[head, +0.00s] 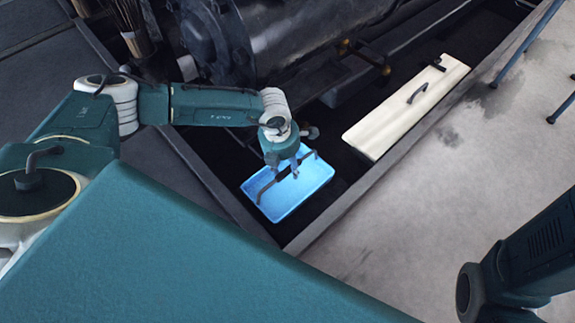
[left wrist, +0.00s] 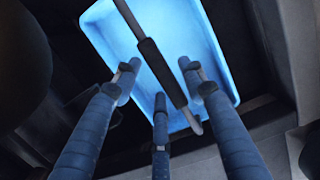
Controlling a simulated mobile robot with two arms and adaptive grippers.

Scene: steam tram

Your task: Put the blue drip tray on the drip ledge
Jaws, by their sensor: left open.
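The blue drip tray (head: 314,173) lies in the dark sunken strip below the machine, with a bar handle across its top. My left gripper (head: 283,174) is above the tray at the handle, with its fingers pointing down. In the left wrist view, the open fingers (left wrist: 160,78) are spread around the handle's dark grip (left wrist: 160,70), with the blue tray (left wrist: 200,45) behind them. I cannot tell whether any finger touches the handle. I cannot make out which surface is the drip ledge. My right gripper is not in view; only part of that arm shows.
A long cream box or lid (head: 405,108) with dark handles lies in the same strip, right of the tray. A raised edge (head: 345,205) borders the strip. The dark cylindrical machine (head: 290,35) stands behind. Blue legs (head: 530,40) stand on open grey floor (head: 470,170).

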